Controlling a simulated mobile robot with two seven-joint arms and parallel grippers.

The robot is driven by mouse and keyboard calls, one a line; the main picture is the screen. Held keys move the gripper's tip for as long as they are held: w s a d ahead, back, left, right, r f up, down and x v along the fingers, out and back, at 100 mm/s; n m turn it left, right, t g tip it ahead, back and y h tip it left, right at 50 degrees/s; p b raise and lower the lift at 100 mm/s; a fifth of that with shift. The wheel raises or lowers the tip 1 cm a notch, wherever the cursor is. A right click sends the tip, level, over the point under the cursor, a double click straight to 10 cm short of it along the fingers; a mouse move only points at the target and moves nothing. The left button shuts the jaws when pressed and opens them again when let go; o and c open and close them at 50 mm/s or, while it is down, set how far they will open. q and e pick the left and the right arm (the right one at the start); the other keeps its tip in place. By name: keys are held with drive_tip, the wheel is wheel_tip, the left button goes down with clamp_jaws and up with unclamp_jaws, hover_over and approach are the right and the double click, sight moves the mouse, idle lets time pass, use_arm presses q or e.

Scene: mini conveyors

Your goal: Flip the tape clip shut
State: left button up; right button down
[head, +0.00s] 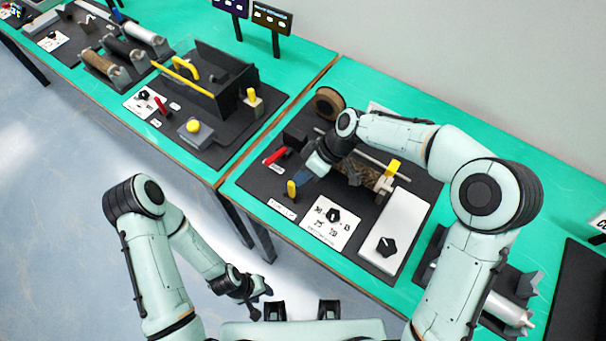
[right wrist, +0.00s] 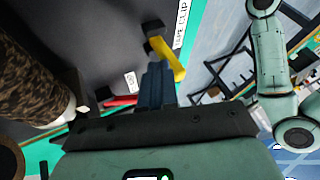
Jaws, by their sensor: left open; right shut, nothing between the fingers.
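The tape clip is a short yellow lever (head: 291,188) on a dark base at the front left of the near conveyor mat. In the head view it stands up beside its white label. In the right wrist view the yellow lever (right wrist: 168,58) slants from a black block, near the printed "TAPE CLIP" label (right wrist: 184,20). My right gripper (head: 304,184) is shut and empty, with its blue fingertips (right wrist: 156,74) right beside the lever. I cannot tell whether they touch. My left gripper (head: 262,292) is open and empty over the floor, away from the table.
A red lever (head: 275,155) stands just behind the clip. A dial card (head: 333,216) and a white panel (head: 404,222) with a black knob are at the front right.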

use_arm(q)
drive_tip(key=shift+s+f, duration=0.1)
drive_tip(key=shift+f, duration=0.1)
use_arm(e)
drive_tip(key=shift+s+a+t+h+b, duration=0.3)
drive_tip(key=shift+t+b, duration=0.1)
drive_tip(key=shift+b, duration=0.25)
drive_tip(key=s+t+h+b, duration=0.1)
drive_tip(key=b, duration=0.1)
drive_tip(key=s+a+n+t+b, duration=0.1)
drive_tip(key=b, duration=0.1)
drive_tip(key=s+a+t+h+b, duration=0.1)
drive_tip(key=b, duration=0.1)
drive_tip(key=shift+t+h, duration=0.3)
drive_tip(key=shift+t, duration=0.1)
drive_tip(key=shift+s+a+h+b, duration=0.1)
drive_tip(key=shift+h+b, duration=0.2)
drive_tip(key=shift+s+t+b, duration=0.15)
drive_tip(key=shift+t+b, duration=0.15)
drive_tip(key=shift+a+r, duration=0.1)
drive_tip(key=shift+r, duration=0.05)
use_arm(q)
drive_tip(key=s+f, duration=0.3)
drive_tip(key=f, duration=0.5)
drive_tip(key=shift+s+f, duration=0.15)
drive_tip(key=shift+f, duration=0.1)
drive_tip(key=shift+a, duration=0.1)
use_arm(e)
drive_tip(key=shift+w, duration=0.2)
